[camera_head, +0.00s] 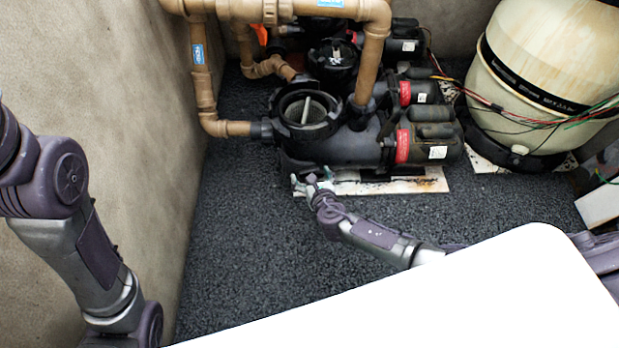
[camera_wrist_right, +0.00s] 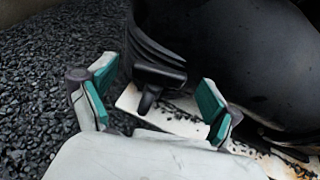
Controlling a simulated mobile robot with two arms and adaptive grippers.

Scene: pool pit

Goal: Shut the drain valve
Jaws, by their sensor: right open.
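In the right wrist view a small black handle (camera_wrist_right: 152,92), which looks like the drain valve, juts from the low front of the black pump body (camera_wrist_right: 225,50). Its short lever hangs downward. My right gripper (camera_wrist_right: 155,80) is open, with one teal-padded finger to each side of the handle and apart from it. In the head view my right gripper (camera_head: 311,180) is low in front of the pump (camera_head: 340,145), at the left end of its white base slab (camera_head: 390,184). The handle cannot be made out there. My left gripper is out of view.
Brown pipes (camera_head: 205,90) rise beside the left wall (camera_head: 110,80). More pumps stand behind. A cream tank (camera_head: 545,60) with loose wires stands at the right. Dark gravel (camera_head: 240,250) in front is clear. In the wrist view, rusty debris lies on the slab (camera_wrist_right: 180,122).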

